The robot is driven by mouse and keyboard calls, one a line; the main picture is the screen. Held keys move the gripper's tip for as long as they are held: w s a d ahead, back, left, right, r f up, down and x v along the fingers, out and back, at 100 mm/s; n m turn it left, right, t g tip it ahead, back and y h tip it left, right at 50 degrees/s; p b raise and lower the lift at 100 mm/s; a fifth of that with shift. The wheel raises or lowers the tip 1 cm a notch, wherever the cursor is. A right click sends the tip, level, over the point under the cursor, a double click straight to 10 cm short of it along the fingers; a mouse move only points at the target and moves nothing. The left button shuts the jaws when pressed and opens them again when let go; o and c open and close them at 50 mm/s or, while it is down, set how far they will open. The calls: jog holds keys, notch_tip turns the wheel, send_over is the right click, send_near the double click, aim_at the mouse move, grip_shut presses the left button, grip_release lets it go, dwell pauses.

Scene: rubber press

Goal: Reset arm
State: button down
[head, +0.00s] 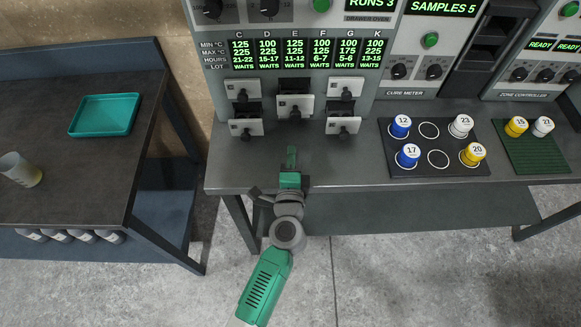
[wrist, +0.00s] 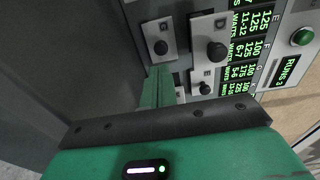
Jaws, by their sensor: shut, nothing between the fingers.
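My gripper (head: 291,158) is at the end of my green and grey arm, over the front part of the grey bench (head: 390,178). It points toward the drawer oven (head: 300,90) at the back. Its fingers are shut with nothing between them. In the wrist view my gripper (wrist: 158,88) points at the oven's small drawer fronts with black knobs (wrist: 217,52). A gap separates the fingertips from the drawers in the head view. I cannot tell how far off they are in the wrist view.
A dark mat (head: 430,138) with numbered blue, white and yellow-capped pots is on the bench at right. A green mat (head: 535,150) with two pots lies beyond it. A side table (head: 90,160) at left holds a green tray (head: 104,114) and a cup (head: 20,170). Bare floor separates the tables.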

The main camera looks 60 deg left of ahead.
jog(key=v, duration=0.5)
jog(key=shift+d, duration=0.1)
